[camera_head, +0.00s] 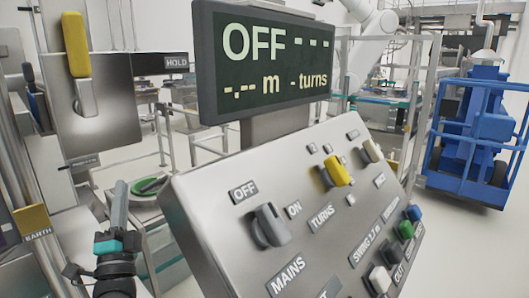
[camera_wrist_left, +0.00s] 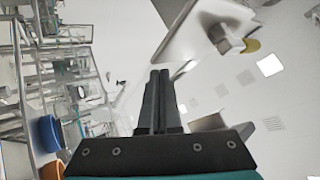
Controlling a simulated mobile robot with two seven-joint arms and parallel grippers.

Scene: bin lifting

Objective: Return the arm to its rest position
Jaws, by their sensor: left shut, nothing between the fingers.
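My left gripper (camera_head: 118,190) is at the lower left in the head view, with dark fingers pointing up above a teal band. Its fingers are shut with nothing between them. They also show pressed together in the left wrist view (camera_wrist_left: 160,76). The gripper stands apart to the left of the slanted control panel (camera_head: 215,250), in front of a green round part (camera_head: 150,186). My right gripper is not in view.
The panel carries a grey mains knob (camera_head: 270,225), a yellow switch (camera_head: 338,172) and several buttons. A display (camera_head: 270,60) behind it reads OFF. A yellow-handled lever (camera_head: 77,45) is at upper left. A blue machine (camera_head: 480,135) stands far right.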

